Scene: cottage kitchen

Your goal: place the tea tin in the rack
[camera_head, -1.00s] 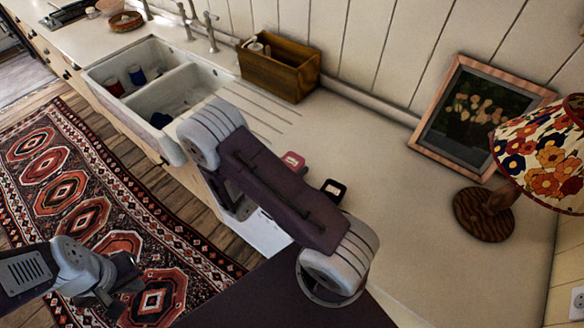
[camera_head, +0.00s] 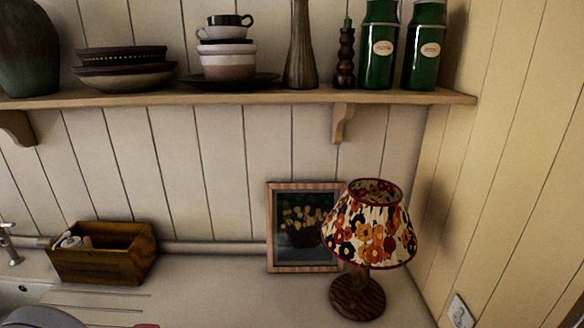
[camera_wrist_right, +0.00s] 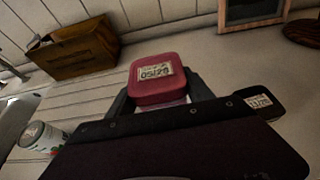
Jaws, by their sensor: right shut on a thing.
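My right gripper (camera_wrist_right: 160,97) is in the right wrist view, with one finger on each side of a red-lidded container (camera_wrist_right: 158,80). It is shut on this container, which has a pale printed label on top. I cannot tell whether this is the tea tin. Two tall green canisters (camera_head: 378,48) with oval labels stand on the wall shelf (camera_head: 250,96) in the head view; their words are too small to read surely. I see nothing that is clearly the rack. My left gripper is not in view.
A wooden box (camera_head: 103,262) stands by the wall on the counter (camera_head: 230,295). A framed picture (camera_head: 290,260) and a floral lamp (camera_head: 368,235) stand at the right. The wrist view shows a white-green can (camera_wrist_right: 40,137) and a black labelled item (camera_wrist_right: 258,103).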

